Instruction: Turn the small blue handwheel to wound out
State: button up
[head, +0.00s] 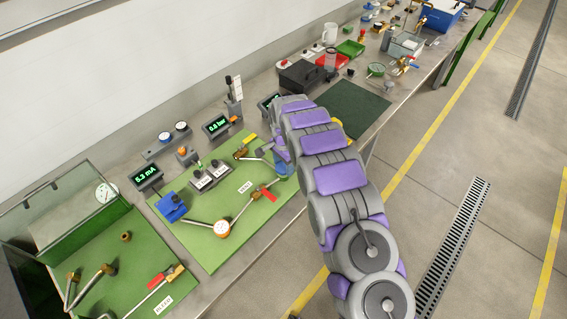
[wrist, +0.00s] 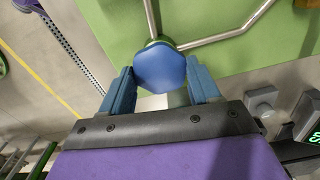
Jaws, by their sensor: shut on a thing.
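The small blue handwheel (wrist: 160,68) is a round-edged blue knob on a metal pipe fitting, with pipes running off it over the green panel. It fills the space between the fingers of my gripper (wrist: 160,78) in the wrist view. One blue finger is on each side of it, and the gripper is shut on it. In the head view my gripper (head: 280,160) reaches down to the right edge of the green panel (head: 262,205), and my arm hides much of this spot. I see no mark that tells how far the wheel is wound.
A display (head: 216,126) stands behind. A dark green mat (head: 350,108) and a black case (head: 302,76) lie beyond my arm.

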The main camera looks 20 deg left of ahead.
aim_at(282, 165)
jog(key=shift+a+r+m, duration=0.1)
jog(key=shift+r+m, duration=0.05)
jog(key=shift+m, duration=0.45)
jog(key=o, duration=0.7)
jog(key=shift+c, duration=0.2)
jog(key=o, duration=0.4)
jog(key=shift+a, duration=0.15)
jog(key=shift+d+r, duration=0.2)
jog(key=shift+r, duration=0.15)
notch_tip(282, 165, up, 16)
jog(key=p, duration=0.1)
jog(key=shift+a+r, duration=0.15)
jog(key=shift+a, duration=0.1)
